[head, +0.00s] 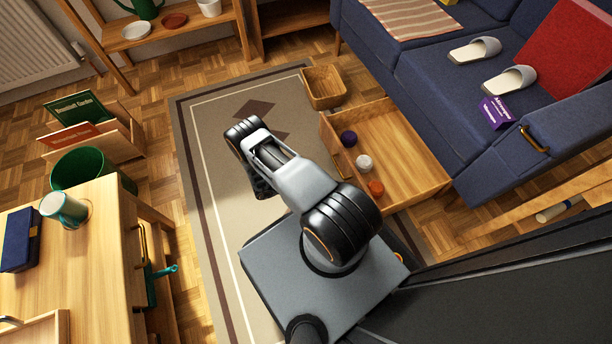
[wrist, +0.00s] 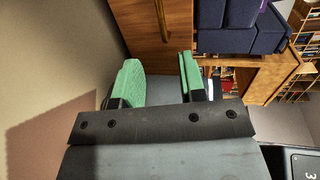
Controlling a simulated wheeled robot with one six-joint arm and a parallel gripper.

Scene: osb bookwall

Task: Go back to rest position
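My gripper (wrist: 160,80) shows in the wrist view with its two green fingertips spread wide apart. Nothing is between them. In the head view my arm is bent above my grey base, over the rug (head: 205,190). The fingertips cannot be made out there; the arm's own links hide them.
A drawer (head: 415,165) stands open by the blue sofa (head: 420,75), with several balls inside. A wicker basket (head: 323,88) is behind it. At left are a wooden table (head: 70,255) with a cup (head: 63,209), a green bin (head: 90,170) and a book rack (head: 125,140).

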